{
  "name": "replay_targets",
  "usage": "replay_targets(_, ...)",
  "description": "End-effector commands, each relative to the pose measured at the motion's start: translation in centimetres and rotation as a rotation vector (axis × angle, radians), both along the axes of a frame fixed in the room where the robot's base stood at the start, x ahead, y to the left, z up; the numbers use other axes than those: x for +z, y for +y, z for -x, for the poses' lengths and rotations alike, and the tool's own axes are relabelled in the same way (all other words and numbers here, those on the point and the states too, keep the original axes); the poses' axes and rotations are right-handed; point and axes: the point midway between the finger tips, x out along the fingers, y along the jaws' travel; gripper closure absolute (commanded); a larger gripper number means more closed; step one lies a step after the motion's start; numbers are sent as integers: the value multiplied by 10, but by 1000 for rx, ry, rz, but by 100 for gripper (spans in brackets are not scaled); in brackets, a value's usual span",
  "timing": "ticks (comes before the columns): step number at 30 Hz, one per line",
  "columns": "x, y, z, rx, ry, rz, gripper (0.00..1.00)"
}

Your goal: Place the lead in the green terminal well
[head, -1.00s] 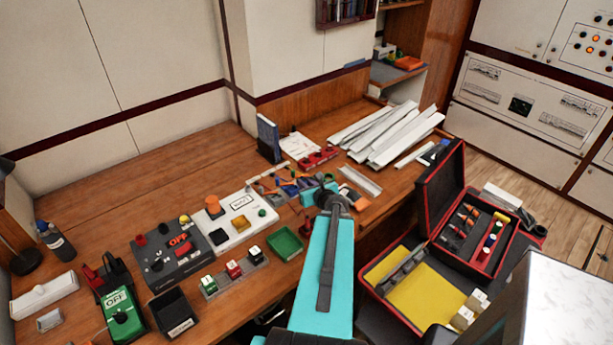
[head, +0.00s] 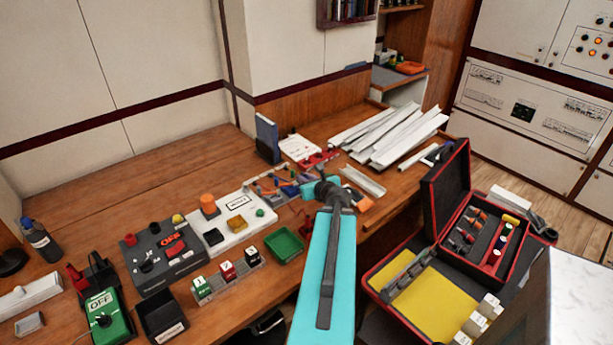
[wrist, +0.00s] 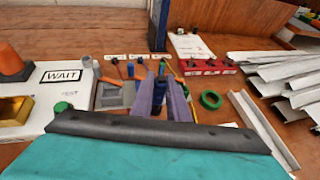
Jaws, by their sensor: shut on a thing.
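My gripper (wrist: 160,108) shows in the wrist view with two purple fingers, shut on a slim blue lead (wrist: 161,70) that stands between them. In the head view my turquoise arm mostly hides the gripper, over the lead area at the back of the bench. A row of three terminal blocks stands left of my arm: the green terminal well (head: 202,288), a red one (head: 227,271) and a black one (head: 252,258). The green one is the nearest and leftmost. The gripper is well apart from it, farther back and to the right.
A green tray (head: 285,246) lies between the blocks and my arm. A white WAIT panel (head: 232,225), a dark grey switch box (head: 163,256) and a black bin (head: 162,315) stand around the row. White trunking (head: 395,135) lies behind right. An open red-edged case (head: 430,300) is at right.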

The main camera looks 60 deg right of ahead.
Motion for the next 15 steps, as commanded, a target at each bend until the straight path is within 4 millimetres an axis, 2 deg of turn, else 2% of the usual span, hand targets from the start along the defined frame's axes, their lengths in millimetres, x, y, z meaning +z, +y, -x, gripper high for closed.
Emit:
replay_targets(11, -4, -4, -1, -8, 3, 1, 100)
replay_targets(15, -2, -16, -7, -8, 3, -1, 100)
